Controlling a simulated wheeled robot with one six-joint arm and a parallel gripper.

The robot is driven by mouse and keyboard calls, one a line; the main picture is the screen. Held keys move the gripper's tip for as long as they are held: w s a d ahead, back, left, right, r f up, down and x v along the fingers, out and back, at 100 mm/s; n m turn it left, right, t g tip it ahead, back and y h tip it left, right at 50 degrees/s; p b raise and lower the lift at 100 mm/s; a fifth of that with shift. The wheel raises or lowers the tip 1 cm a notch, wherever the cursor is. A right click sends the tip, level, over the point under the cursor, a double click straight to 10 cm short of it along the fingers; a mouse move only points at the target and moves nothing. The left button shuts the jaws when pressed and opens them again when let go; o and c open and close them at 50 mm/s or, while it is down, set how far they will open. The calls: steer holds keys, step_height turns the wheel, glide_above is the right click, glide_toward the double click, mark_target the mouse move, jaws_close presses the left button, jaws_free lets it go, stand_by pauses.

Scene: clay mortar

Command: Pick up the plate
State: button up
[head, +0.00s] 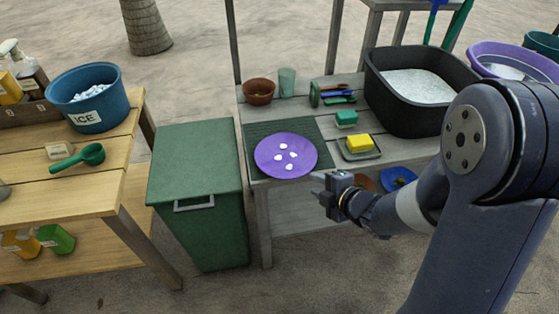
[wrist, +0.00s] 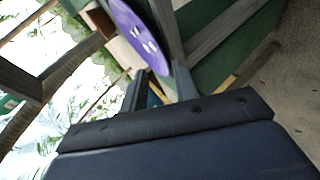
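The purple plate (head: 268,158) lies flat on a dark ribbed mat (head: 261,130) at the left end of the grey wooden counter, with several small white pieces on it. Its front rim is close to the counter's front edge. My gripper (head: 319,188) is just in front of the counter, to the right of and nearer than the plate, and apart from it. In the wrist view the plate (wrist: 128,22) shows tilted at the top, beyond my gripper (wrist: 160,80). The two fingers stand apart with nothing between them.
A black tub (head: 375,95) stands farther right. A green lidded bin (head: 195,165) stands left. Bowls (head: 399,178) sit on the lower shelf.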

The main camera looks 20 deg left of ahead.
mark_target(301, 177)
steer(key=shift+x, duration=4.05)
steer(key=shift+d+f, duration=0.1)
steer(key=shift+d, duration=0.1)
steer(key=shift+c, duration=0.2)
jaws_close()
